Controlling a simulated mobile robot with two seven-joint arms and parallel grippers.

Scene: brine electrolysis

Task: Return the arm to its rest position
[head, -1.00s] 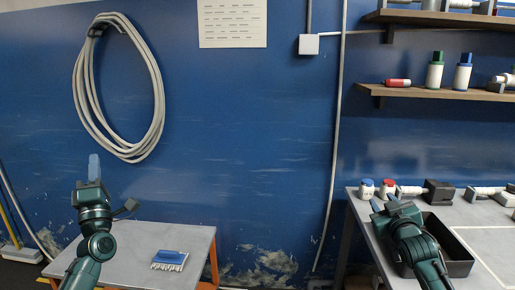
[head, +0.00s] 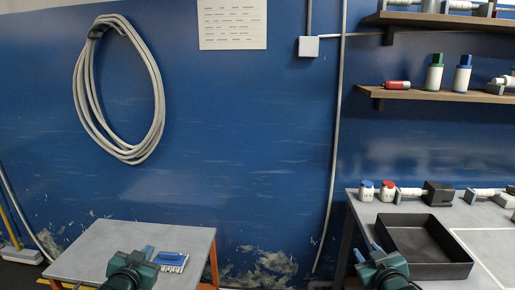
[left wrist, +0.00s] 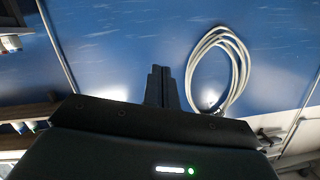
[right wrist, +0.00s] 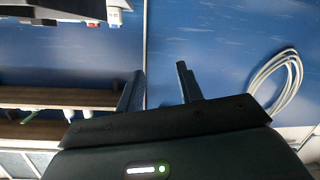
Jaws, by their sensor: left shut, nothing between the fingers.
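My left gripper (head: 147,252) is low in the head view, in front of the small grey table at the left. Its fingers are together with nothing between them; they also show side by side in the left wrist view (left wrist: 159,84). My right gripper (head: 368,252) is low at the right, by the left edge of the right-hand table. Its two fingers stand apart and empty in the right wrist view (right wrist: 160,88). Both forearms are mostly hidden below the head view.
A blue-topped item (head: 174,259) lies on the small grey table (head: 110,236), partly behind my left gripper. A black tray (head: 445,270) stands on the right table (head: 470,221), close to my right gripper. Bottles with blue (head: 366,191) and red (head: 387,191) caps stand behind it.

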